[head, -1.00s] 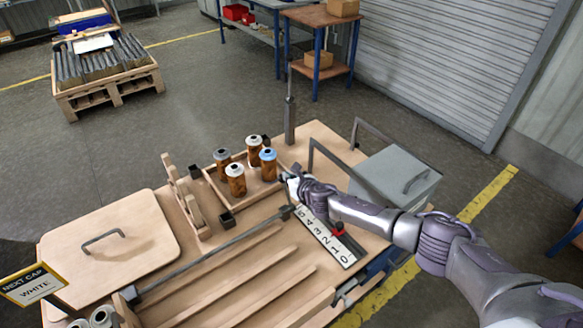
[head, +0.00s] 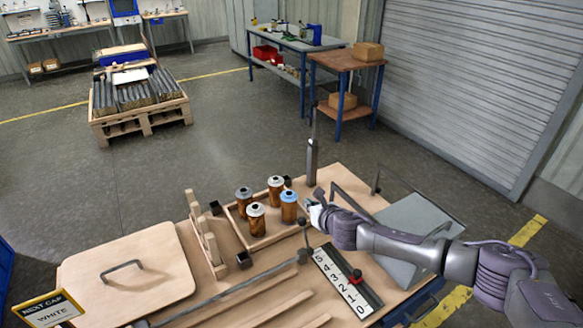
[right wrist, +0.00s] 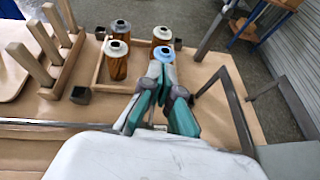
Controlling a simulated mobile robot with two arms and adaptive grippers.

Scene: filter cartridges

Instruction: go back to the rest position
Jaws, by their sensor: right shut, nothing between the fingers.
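My right gripper (head: 314,209) is shut and empty, over the workbench just right of the wooden tray of cartridges. In the right wrist view its closed fingers (right wrist: 163,92) point toward the cartridges. The tray (head: 262,242) holds several upright amber cartridges: one with a blue cap (head: 289,206), two with white caps (head: 256,219) (head: 276,188), and one with a grey cap (head: 243,200). I cannot tell whether the fingertips touch the blue-capped cartridge. My left gripper is not in view.
A grey lidded box (head: 415,226) stands to the right, beside a dark metal frame. A wooden lid with a handle (head: 130,272) and a "NEXT CAP WHITE" sign (head: 48,308) are at left. A grey post (head: 312,160) stands behind.

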